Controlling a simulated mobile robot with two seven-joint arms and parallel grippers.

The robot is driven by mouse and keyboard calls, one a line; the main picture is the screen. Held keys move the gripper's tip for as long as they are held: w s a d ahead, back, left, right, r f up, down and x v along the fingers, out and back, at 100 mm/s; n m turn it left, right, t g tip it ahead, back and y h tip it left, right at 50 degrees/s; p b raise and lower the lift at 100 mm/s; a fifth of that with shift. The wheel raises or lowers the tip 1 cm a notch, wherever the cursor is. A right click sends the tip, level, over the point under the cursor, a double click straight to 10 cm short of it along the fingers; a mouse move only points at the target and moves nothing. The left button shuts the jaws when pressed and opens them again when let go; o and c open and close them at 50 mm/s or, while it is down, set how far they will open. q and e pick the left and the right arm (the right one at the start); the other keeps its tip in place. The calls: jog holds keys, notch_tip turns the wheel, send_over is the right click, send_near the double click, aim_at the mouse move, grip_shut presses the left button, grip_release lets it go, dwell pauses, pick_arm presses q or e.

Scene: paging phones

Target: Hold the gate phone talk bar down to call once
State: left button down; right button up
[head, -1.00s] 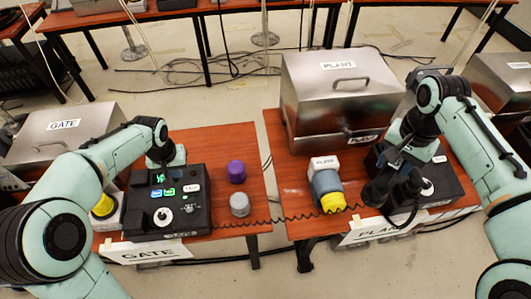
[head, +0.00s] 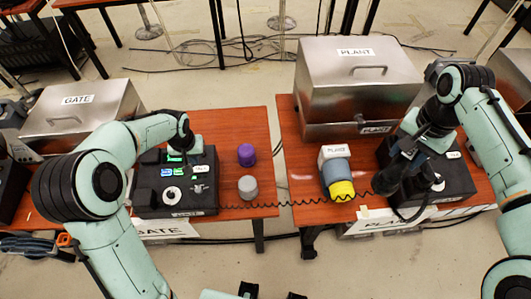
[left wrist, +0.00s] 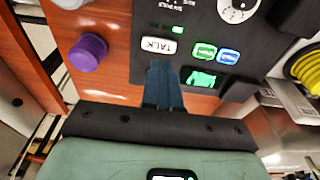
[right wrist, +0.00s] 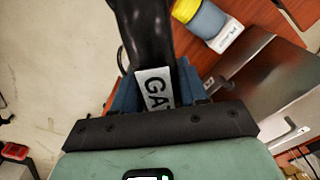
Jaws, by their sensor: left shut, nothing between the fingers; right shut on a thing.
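The gate phone (head: 177,205) is a black box on the left wooden table, with a white dial and lit green and blue buttons. In the left wrist view its white TALK label (left wrist: 158,45) sits by a small green light (left wrist: 178,29). My left gripper (head: 183,143) is shut and empty at the phone's far edge. Its fingertips (left wrist: 163,66) point just below the TALK label; the talk bar itself I cannot make out, perhaps behind the fingers. My right gripper (right wrist: 160,88) is shut on a black handset (right wrist: 143,30) with a white label reading "GA", held over the plant phone (head: 452,178).
A purple knob (head: 246,154) and a grey knob (head: 247,188) stand right of the gate phone. A coiled cord (head: 290,204) spans the gap between tables. A grey and yellow cylinder (head: 338,181) and the steel PLANT box (head: 352,90) stand on the right table.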

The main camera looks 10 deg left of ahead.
aim_at(201, 169)
pick_arm(q)
jog(key=f, duration=0.4)
jog(key=w+f, duration=0.1)
jog(key=f, duration=0.1)
jog(key=shift+a+f, duration=0.15)
jog(key=shift+f, duration=0.25)
pick_arm(e)
jog(key=shift+w+r, duration=0.1)
jog(key=shift+r, duration=0.05)
